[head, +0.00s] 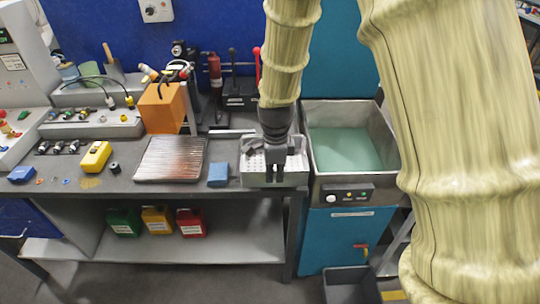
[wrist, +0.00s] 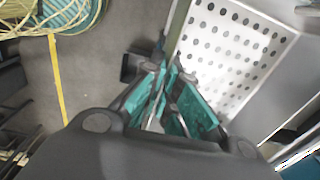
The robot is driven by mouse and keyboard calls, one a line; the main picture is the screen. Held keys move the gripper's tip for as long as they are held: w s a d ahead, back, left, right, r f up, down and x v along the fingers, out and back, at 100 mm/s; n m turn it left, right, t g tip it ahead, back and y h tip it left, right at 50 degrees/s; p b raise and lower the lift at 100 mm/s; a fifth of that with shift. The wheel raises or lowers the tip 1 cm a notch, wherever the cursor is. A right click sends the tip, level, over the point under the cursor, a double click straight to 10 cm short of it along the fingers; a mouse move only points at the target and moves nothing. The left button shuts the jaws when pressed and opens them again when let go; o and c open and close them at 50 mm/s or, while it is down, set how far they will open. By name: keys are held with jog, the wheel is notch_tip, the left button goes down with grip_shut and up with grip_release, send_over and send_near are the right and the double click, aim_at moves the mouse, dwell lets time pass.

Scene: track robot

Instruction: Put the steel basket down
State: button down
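The steel basket (head: 248,181) is a pale, perforated, open box at the right end of the bench in the head view. In the wrist view its white floor with dark holes (wrist: 232,50) fills the upper right and looks empty. My gripper (head: 275,172) points down at the basket's front side. In the wrist view my gripper's teal-padded fingers (wrist: 172,105) are close together on the basket's near rim. The contact itself is partly hidden. The basket looks level; I cannot tell whether its bottom touches the bench.
The bench (head: 225,197) ends just right of the basket. A steel bath with green liquid (head: 345,148) stands beside it. A blue block (head: 219,174) and a ribbed metal tray (head: 170,159) lie to the left. A dark bin (head: 350,285) stands on the floor below.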

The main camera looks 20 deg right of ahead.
jog(key=w+p, duration=0.1)
jog(key=w, duration=0.2)
jog(key=w+d+f+p, duration=0.1)
jog(key=w, duration=0.3)
jog(key=w+d+p, duration=0.1)
jog(key=w, duration=0.3)
jog(key=shift+f, duration=0.2)
jog(key=shift+s+a+f+p, duration=0.1)
jog(key=shift+s+f+p, duration=0.05)
jog(key=shift+f+p, duration=0.3)
notch_tip(320, 180, down, 2)
jog(key=shift+f+p, duration=0.2)
jog(key=shift+p, duration=0.25)
jog(key=shift+f, duration=0.1)
jog(key=c, duration=2.1)
grip_release()
jog(key=shift+f, duration=0.1)
jog(key=o, duration=0.5)
jog(key=shift+c, duration=0.2)
